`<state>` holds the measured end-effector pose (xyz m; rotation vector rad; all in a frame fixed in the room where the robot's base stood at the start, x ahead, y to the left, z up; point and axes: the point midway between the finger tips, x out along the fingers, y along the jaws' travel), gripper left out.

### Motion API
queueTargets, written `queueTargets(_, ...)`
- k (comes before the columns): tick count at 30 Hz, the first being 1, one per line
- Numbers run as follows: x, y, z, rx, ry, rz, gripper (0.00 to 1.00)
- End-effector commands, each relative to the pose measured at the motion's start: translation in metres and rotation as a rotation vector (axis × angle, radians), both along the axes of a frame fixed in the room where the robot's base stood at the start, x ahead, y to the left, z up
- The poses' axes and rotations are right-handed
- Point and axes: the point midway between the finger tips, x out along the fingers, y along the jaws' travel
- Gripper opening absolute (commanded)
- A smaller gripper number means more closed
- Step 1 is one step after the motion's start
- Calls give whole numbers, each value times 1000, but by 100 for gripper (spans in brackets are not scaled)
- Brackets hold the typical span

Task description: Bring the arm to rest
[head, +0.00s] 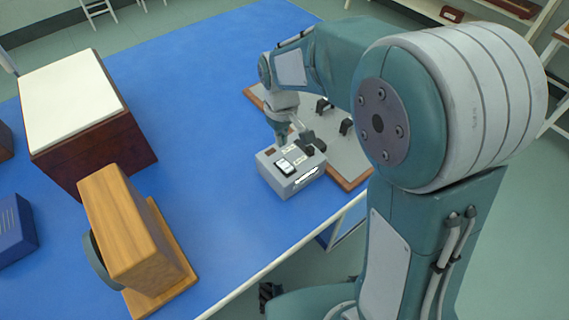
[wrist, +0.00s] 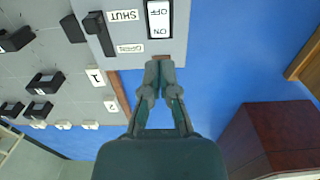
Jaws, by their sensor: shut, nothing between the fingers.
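My gripper (wrist: 160,66) is shut and empty in the wrist view, its fingertips at the near edge of a grey switch box. The switch box (head: 272,178) stands on the blue bench beside a wood-edged grey panel. Its white rocker switch (wrist: 158,20) is marked ON and OFF. A dark lever (wrist: 99,30) on it lies beside labels reading SHUT and OPEN. In the head view my gripper (head: 292,140) is small and partly merged with the box behind it, with my arm reaching down from the upper right. Whether the fingertips touch the box cannot be told.
The grey panel (head: 345,160) carries several black clips. A dark wooden box with a white top (head: 70,95) and a light wooden block (head: 130,230) on a base stand left. A blue box (head: 14,230) is at the far left. The middle of the blue bench (head: 190,110) is clear.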

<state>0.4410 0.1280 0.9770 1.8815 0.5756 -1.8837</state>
Motion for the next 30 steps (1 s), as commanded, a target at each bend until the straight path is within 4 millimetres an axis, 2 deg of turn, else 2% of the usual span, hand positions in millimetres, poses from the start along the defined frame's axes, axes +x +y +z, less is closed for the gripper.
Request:
queueTargets(9,0,-1,1,1,-1,-1,0)
queueTargets(11,-2,-3,5,3,-9,-9,0)
queueTargets(14,-11,-14,22,12,-41,-47,0)
queueTargets(21,-52,-54,76,48,-159,-195,0)
queueTargets(30,-117,-95,117,93,-310,-380,0)
